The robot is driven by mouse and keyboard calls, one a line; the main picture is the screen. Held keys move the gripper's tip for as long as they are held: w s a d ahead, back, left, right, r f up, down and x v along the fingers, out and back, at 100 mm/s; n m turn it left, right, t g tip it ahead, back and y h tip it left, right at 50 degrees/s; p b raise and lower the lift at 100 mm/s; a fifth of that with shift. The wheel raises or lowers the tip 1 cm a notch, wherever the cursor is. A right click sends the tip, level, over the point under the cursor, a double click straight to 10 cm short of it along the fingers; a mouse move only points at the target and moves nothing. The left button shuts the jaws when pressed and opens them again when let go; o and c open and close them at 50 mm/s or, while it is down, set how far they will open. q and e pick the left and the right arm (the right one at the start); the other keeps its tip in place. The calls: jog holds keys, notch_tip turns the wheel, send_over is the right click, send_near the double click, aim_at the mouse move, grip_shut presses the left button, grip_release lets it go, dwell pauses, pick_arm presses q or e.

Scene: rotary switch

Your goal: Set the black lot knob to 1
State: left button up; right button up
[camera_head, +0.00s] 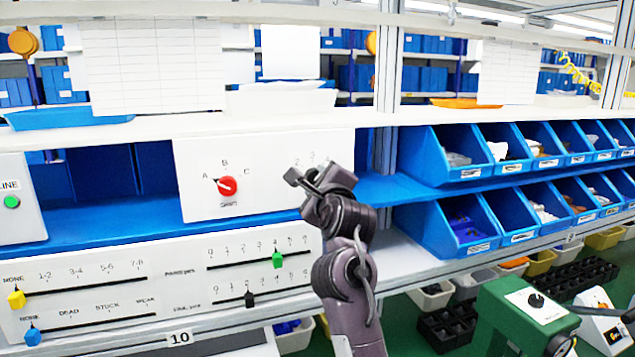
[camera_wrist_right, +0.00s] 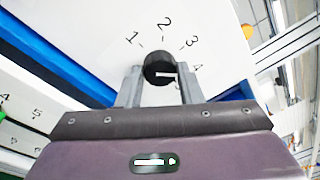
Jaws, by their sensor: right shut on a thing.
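The black lot knob (camera_wrist_right: 159,62) shows in the right wrist view on a white panel (camera_wrist_right: 205,25), with the numbers 1, 2, 3 and 4 in an arc around it. My right gripper (camera_wrist_right: 160,76) is shut on the knob, one finger on each side. My left gripper is not in view.
A red knob (camera_head: 227,186) marked A, B, C is left of my right gripper on the same panel. Below is a slider panel (camera_head: 190,270) with green, black, yellow and blue sliders. Blue bins (camera_head: 460,190) stand to the right. A green box (camera_head: 515,318) is at lower right.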

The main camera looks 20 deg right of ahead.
jog(key=shift+n, duration=0.3)
jog(key=n, duration=0.2)
jog(key=shift+f+n+b, duration=0.15)
jog(key=shift+n+b, duration=0.25)
jog(key=n, duration=0.3)
jog(key=shift+n+t+b, duration=0.3)
jog(key=shift+n+b, duration=0.05)
jog(key=shift+n, duration=0.05)
jog(key=n, duration=0.4)
jog(key=shift+d+y, duration=0.1)
jog(key=shift+y, duration=0.2)
jog(key=n, duration=0.3)
jog(key=shift+n+y+b, duration=0.3)
jog(key=shift+n, duration=0.1)
jog(key=n, duration=0.3)
jog(key=shift+t, duration=0.3)
jog(key=n+y, duration=0.1)
jog(key=n, duration=0.3)
jog(key=shift+d+p, duration=0.1)
jog(key=shift+p, duration=0.25)
jog(key=n+y+p, duration=0.1)
jog(key=n, duration=0.6)
